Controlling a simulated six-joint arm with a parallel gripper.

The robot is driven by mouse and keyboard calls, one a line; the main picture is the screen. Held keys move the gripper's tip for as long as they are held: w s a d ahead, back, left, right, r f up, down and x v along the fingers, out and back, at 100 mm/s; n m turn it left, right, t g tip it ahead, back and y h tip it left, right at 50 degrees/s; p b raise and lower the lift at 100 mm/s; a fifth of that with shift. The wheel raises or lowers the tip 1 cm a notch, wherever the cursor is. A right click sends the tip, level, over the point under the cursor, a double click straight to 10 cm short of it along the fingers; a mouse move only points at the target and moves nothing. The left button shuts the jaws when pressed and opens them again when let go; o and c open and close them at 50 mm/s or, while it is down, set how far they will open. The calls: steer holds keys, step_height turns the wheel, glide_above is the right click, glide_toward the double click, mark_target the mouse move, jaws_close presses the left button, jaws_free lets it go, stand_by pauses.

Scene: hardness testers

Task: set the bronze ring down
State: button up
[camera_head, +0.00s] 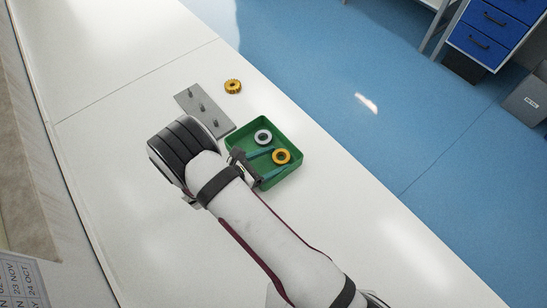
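A smooth gold-coloured ring (281,156), which looks like the bronze ring, is in the right part of the green tray (292,128). I cannot tell whether it rests on the tray floor or is held just above it. My gripper (280,159) reaches over the tray from the left. Its two bluish fingers are spread apart, with their tips at opposite sides of this ring. I cannot tell whether they touch it. A second gold-coloured piece (233,86) with a notched rim lies on the table outside the tray.
A silver ring (263,136) lies in the tray, above my fingers in the picture.

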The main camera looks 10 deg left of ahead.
steer(key=shift+s+a+r, duration=0.15)
steer(key=shift+a+r, duration=0.05)
steer(key=shift+r, duration=0.05)
steer(key=v, duration=1.1)
steer(key=shift+s+a, duration=0.15)
steer(key=shift+a, duration=0.05)
steer(key=s+d+r+m+g+y, duration=0.1)
steer(key=s+d+r+m+g, duration=0.2)
steer(key=d+r+m+g, duration=0.35)
steer(key=s+d+r+m+g+y, duration=0.15)
steer(key=d+r+m+g, duration=0.25)
steer(key=d+r+m, duration=0.5)
steer(key=s+d+r+m+y, duration=0.1)
steer(key=s+d+m+y, duration=0.2)
steer(key=s+m+y, duration=0.6)
steer(key=s+m+t, duration=0.1)
steer(key=s+m, duration=0.1)
steer(key=m, duration=0.6)
steer(key=shift+s+d+r, duration=0.15)
steer(key=shift+s+r, duration=0.2)
steer(key=shift+r, duration=0.05)
